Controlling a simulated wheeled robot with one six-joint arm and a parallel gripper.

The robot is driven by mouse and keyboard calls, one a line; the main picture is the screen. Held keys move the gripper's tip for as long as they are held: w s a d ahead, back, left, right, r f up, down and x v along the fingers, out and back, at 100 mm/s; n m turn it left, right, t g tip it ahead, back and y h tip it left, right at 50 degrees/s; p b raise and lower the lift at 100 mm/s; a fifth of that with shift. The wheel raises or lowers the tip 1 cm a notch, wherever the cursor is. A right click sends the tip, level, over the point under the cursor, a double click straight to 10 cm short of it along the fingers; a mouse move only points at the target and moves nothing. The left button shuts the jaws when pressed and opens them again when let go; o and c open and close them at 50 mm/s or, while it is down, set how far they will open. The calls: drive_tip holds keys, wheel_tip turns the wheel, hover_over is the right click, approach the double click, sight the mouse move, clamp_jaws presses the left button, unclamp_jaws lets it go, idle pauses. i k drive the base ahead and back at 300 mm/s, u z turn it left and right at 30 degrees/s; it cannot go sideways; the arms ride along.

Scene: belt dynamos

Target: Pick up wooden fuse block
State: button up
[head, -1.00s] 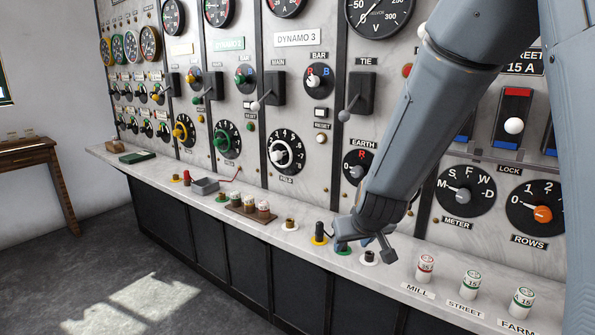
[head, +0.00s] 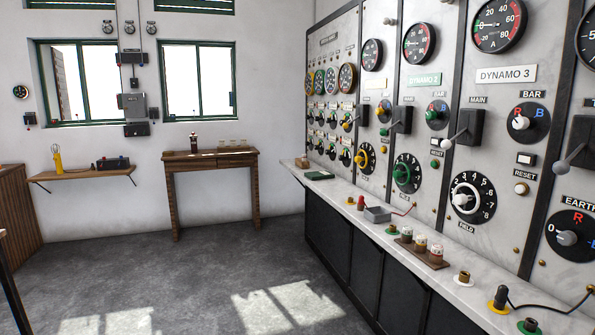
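A brown wooden fuse block (head: 437,262) lies on the pale marble counter (head: 372,232) in front of the switchboard, in the lower right of the head view. Several white and brown fuses (head: 421,244) stand upright in a row on it. Nothing is touching the block from above. My gripper and arm are not in view.
Left of the block on the counter are a green-based post (head: 392,230) and a grey tray (head: 378,214). To its right are a brass socket (head: 463,278) and a black plug (head: 500,297) with a cable. The floor (head: 240,265) left of the counter is clear.

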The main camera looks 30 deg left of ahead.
sight(302, 162)
drive_tip(key=u, duration=1.35)
drive_tip(key=i, duration=1.45)
drive_tip(key=u, duration=0.4)
drive_tip(key=i, duration=1.75)
drive_tip(key=z, duration=0.4)
drive_tip(key=i, duration=1.8)
drive_tip(key=z, duration=0.9)
drive_tip(key=i, duration=1.25)
drive_tip(key=z, duration=0.1)
